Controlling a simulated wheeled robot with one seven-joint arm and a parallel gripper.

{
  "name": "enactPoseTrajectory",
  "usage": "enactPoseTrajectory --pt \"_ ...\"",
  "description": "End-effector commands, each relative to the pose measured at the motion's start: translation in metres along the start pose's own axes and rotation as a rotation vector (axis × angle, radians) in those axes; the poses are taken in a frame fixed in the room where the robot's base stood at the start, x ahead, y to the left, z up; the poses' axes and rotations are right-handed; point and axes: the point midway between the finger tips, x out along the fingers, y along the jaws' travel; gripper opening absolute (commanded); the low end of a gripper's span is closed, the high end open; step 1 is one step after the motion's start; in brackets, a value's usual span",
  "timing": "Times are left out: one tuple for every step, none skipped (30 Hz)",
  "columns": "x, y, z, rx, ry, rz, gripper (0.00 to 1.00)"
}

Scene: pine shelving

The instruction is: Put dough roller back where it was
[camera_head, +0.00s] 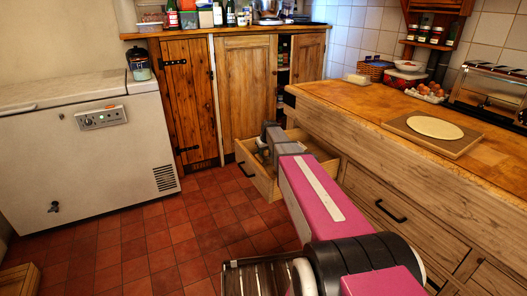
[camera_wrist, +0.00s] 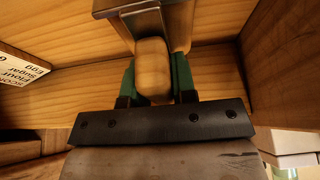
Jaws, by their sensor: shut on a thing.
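My gripper (camera_wrist: 155,78) is shut on the dough roller (camera_wrist: 152,58) in the wrist view. A pale, rounded wooden part of it sits between the two green finger pads. A grey metallic piece (camera_wrist: 138,9) adjoins it at the top; I cannot tell whether it belongs to the roller. Wooden boards surround the gripper there. In the head view my arm reaches to the open drawer (camera_head: 262,184) below the counter's far end. The gripper's tips and the roller cannot be made out there.
A white card with printed words (camera_wrist: 20,64) lies at the left in the wrist view. A board (camera_head: 460,148) with flat dough (camera_head: 435,127) lies on the wooden counter (camera_head: 345,96). A cupboard door (camera_head: 307,58) stands ajar behind the drawer.

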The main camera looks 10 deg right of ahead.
Motion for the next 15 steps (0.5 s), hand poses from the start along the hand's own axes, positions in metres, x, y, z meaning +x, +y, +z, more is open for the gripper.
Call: enactPoseTrajectory --pt "0.001 0.000 0.000 0.000 0.000 0.000 0.01" --pt "0.002 0.000 0.001 0.000 0.000 0.000 0.01" --pt "0.003 0.000 0.001 0.000 0.000 0.000 0.01" --pt "0.004 0.000 0.001 0.000 0.000 0.000 0.01" --pt "0.005 0.000 0.002 0.000 0.000 0.000 0.02" --pt "0.006 0.000 0.002 0.000 -0.001 0.000 0.00" --pt "0.007 0.000 0.003 0.000 -0.001 0.000 0.00" --pt "0.007 0.000 0.003 0.000 -0.002 0.000 0.00" --pt "0.009 0.000 0.004 0.000 -0.002 -0.001 0.00" --pt "0.009 0.000 0.004 0.000 -0.003 -0.001 0.00" --pt "0.010 0.000 0.004 0.000 -0.003 -0.001 0.00" --pt "0.011 0.000 0.005 0.000 -0.004 -0.001 0.00" --pt "0.012 0.000 0.005 0.000 -0.004 -0.001 0.00" --pt "0.012 0.000 0.005 0.000 -0.004 -0.001 0.00" --pt "0.012 0.000 0.005 0.000 -0.005 -0.001 0.00"
